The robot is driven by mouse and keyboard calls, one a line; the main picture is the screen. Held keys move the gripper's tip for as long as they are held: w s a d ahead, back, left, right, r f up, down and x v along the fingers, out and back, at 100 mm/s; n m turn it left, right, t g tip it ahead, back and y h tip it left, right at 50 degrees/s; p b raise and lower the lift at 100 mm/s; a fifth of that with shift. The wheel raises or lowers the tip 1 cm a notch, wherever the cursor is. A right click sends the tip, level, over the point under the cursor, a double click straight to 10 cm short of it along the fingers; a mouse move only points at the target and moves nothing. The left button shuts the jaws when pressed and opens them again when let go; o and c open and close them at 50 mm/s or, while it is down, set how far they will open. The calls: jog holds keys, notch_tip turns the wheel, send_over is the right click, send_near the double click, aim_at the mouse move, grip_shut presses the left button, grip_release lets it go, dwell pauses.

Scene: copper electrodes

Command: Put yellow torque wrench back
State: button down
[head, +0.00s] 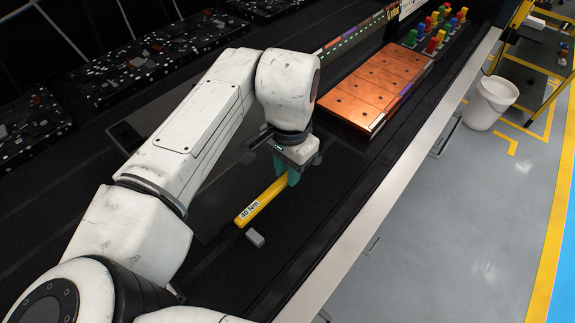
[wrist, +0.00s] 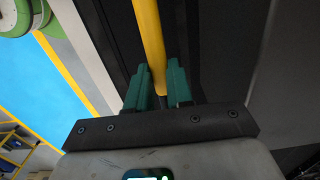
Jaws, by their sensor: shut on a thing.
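The yellow torque wrench (head: 262,201), marked "40 Nm", shows in the head view below my gripper, its labelled end pointing to the lower left. My gripper (head: 293,172) has teal fingers and is shut on the wrench. In the wrist view the yellow shaft (wrist: 149,45) runs down between the two teal fingers of my gripper (wrist: 161,88), with a dark end near the gripper base. The wrench's other end is hidden by my gripper in the head view. I cannot tell whether the wrench touches the dark surface.
A small grey block (head: 255,238) lies beside the wrench's labelled end. Copper plates (head: 372,88) lie behind and to the right, with coloured pieces (head: 437,33) beyond. A pale edge strip (head: 400,165) borders the dark bench. A white bin (head: 489,103) stands on the floor.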

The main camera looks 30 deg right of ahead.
jog(key=shift+f+b, duration=1.75)
jog(key=shift+f, duration=1.7)
jog(key=shift+f+b, duration=0.4)
jog(key=shift+f, duration=0.6)
jog(key=shift+c, duration=2.3)
grip_release()
jog(key=shift+r, duration=0.15)
jog(key=shift+r+p, duration=2.75)
jog(key=shift+r, duration=0.15)
